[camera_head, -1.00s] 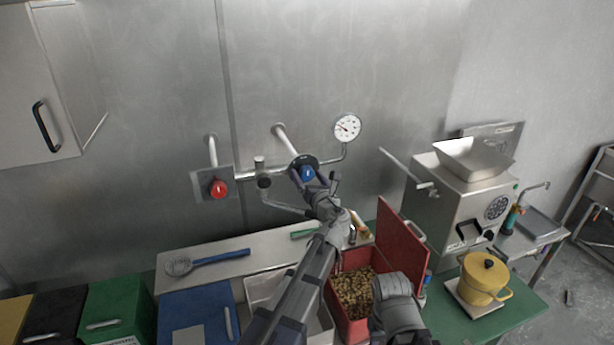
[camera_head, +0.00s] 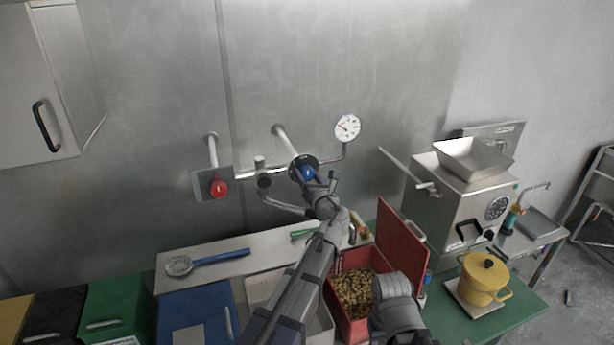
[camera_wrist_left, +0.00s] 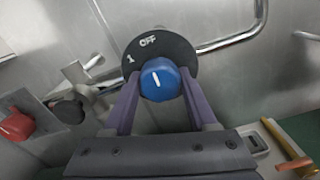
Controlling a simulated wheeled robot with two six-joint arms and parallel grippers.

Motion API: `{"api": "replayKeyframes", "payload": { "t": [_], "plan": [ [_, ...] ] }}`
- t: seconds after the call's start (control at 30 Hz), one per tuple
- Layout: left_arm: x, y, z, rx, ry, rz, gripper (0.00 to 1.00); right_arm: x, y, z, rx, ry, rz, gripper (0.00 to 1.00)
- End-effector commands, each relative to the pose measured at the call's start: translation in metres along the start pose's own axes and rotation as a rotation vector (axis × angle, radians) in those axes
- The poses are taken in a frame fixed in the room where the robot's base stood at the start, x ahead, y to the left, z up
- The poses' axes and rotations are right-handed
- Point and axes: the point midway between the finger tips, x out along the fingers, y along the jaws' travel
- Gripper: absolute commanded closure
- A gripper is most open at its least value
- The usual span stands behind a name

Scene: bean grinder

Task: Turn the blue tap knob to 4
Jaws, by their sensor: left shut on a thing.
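The blue tap knob (camera_head: 307,173) is on the wall pipe, in front of a round dark dial plate (camera_head: 303,160). In the left wrist view, the blue knob (camera_wrist_left: 160,79) sits between the two fingers of my left gripper (camera_wrist_left: 161,98), which is shut on it. The dial plate (camera_wrist_left: 178,50) shows "OFF" at its top and "1" at its left. A white line on the knob tilts slightly to the upper left, between those marks. The lower part of the dial is hidden by the knob and fingers. In the head view my left gripper (camera_head: 308,177) reaches up to the knob.
A red knob (camera_head: 218,187) is on the same pipe to the left, and a pressure gauge (camera_head: 347,127) is to the right. A spout hangs below. Beneath are a red box of beans (camera_head: 354,291), a grinder (camera_head: 463,205) and a yellow pot (camera_head: 486,277).

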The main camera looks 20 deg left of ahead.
Motion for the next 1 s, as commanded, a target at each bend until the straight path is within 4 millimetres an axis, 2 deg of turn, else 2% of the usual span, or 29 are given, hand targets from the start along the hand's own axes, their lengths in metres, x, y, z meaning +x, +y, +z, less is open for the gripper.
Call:
{"api": "replayKeyframes", "payload": {
  "t": [0.03,0.13,0.47,0.67,1.0],
  "plan": [
    [-0.0002,0.0000,0.0000,0.000,0.000,0.000,0.86,0.0000,0.0000,0.0000,0.000,0.000,0.000,0.50],
    [-0.0002,0.0000,0.0000,0.000,0.000,0.000,0.97,0.0000,0.0000,0.0000,0.000,0.000,0.000,0.50],
    [-0.0002,-0.0002,0.0000,-0.059,0.000,0.000,0.98,0.0000,0.0000,0.0000,0.000,0.000,0.000,0.50],
    [-0.0002,-0.0005,0.0001,-0.195,0.000,0.000,0.98,0.0001,0.0000,0.0000,0.000,0.000,0.000,0.50],
    [-0.0002,-0.0011,0.0003,-0.515,0.000,0.000,0.98,0.0000,0.0000,0.0000,0.000,0.000,0.000,0.50]
  ]
}}
